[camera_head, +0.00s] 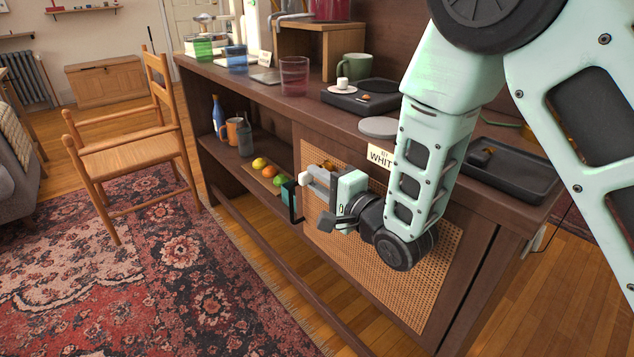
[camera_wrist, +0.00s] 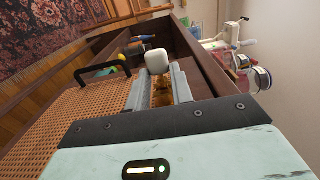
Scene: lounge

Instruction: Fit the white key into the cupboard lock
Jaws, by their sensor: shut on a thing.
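My gripper (camera_head: 322,176) is at the upper left of the cupboard door (camera_head: 400,285), which has a woven cane panel. In the wrist view, its two grey fingers (camera_wrist: 160,86) are closed in on the white key, whose blocky white head (camera_wrist: 157,61) shows at the fingertips. The white key (camera_head: 307,171) also shows at the gripper's left end in the head view. Something brass-coloured shows between the fingers; I cannot tell what part it is. The lock cannot be made out, nor whether the key touches the door.
A black handle (camera_head: 291,203) stands out at the door's left edge, close to my gripper. A label reading "WHIT" (camera_head: 379,157) is above the door. Black trays (camera_head: 505,178) and cups are on the top. Fruit (camera_head: 268,171) lies on the open shelf. A chair (camera_head: 130,150) stands left.

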